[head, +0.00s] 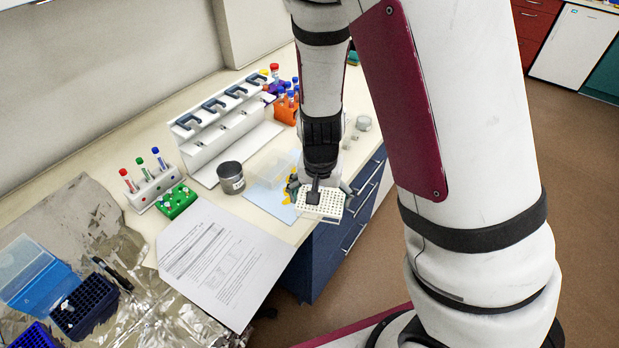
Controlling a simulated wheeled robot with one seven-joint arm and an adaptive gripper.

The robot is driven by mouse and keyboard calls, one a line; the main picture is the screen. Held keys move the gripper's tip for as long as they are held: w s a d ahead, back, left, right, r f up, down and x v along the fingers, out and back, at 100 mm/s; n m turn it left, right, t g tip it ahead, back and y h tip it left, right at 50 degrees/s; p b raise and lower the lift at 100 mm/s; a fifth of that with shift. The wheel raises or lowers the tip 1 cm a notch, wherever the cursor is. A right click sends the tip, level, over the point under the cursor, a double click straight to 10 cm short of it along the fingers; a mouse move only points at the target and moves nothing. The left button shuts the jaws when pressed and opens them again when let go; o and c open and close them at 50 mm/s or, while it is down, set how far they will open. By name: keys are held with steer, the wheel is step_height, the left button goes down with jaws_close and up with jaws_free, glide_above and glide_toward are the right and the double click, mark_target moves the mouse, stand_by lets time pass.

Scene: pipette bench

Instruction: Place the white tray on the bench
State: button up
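The white tray (325,209), a small rack with a grid of holes, is in the middle of the head view at the bench's front edge. Part of it shows over the blue drawers, beyond the edge. My gripper (314,196) is at the tray's back side, with a dark finger over its top, and appears shut on it. The other finger and any gap under the tray are hidden. The bench (150,226) has a pale top.
A light blue mat (268,203) lies behind the tray, with a dark grey jar (231,178) to its left. A white pipette stand (205,146) stands at the back. A printed sheet (222,262) covers the bench at left front. Tube racks stand nearby.

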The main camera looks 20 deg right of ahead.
steer(key=w, duration=0.6)
steer(key=w+d, duration=0.1)
steer(key=w, duration=0.2)
steer(key=shift+w+f, duration=0.25)
steer(key=shift+f, duration=0.15)
steer(key=shift+w+f+p, duration=0.1)
steer(key=shift+f+p, duration=0.3)
steer(key=shift+f, duration=1.4)
steer(key=shift+f, duration=0.1)
steer(key=o, duration=0.9)
